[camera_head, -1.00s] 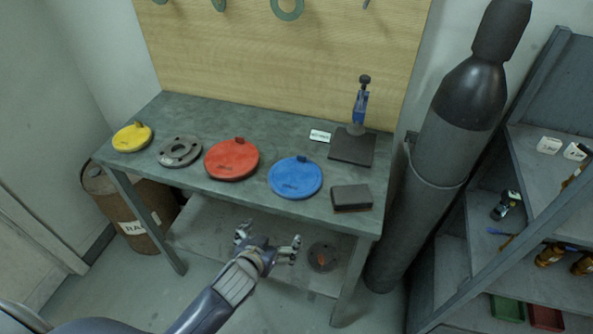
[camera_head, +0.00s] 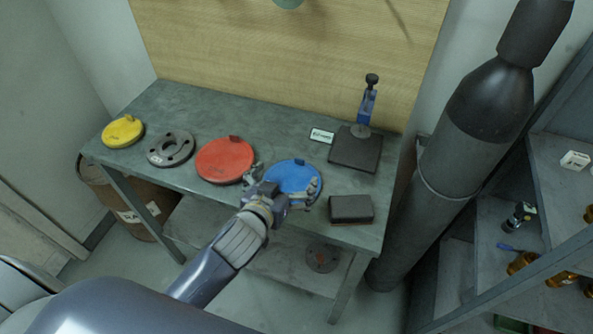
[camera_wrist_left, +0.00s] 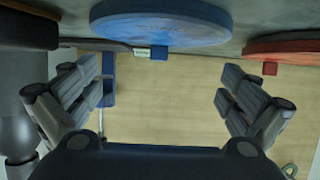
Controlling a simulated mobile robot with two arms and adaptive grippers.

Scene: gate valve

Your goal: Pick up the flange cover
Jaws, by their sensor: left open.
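Three round flange covers lie on the workbench (camera_head: 240,108): a yellow cover (camera_head: 122,132), a red cover (camera_head: 224,161) and a blue cover (camera_head: 292,175). Each has a small tab at its back edge. My left gripper (camera_head: 282,183) is open at the near side of the blue cover, its fingers spread to either side, and hides its front part. In the left wrist view, which is upside down, the blue cover (camera_wrist_left: 165,24) and its blue tab (camera_wrist_left: 158,53) show between and beyond the open fingers. The red cover (camera_wrist_left: 285,47) shows at the right there. My right gripper is not seen.
A grey metal flange ring (camera_head: 170,149) lies between the yellow and red covers. A dark block (camera_head: 351,208) lies right of the blue cover. A stand with a blue clamp (camera_head: 366,107) is behind. A gas cylinder (camera_head: 468,135) and shelves (camera_head: 560,190) stand at the right.

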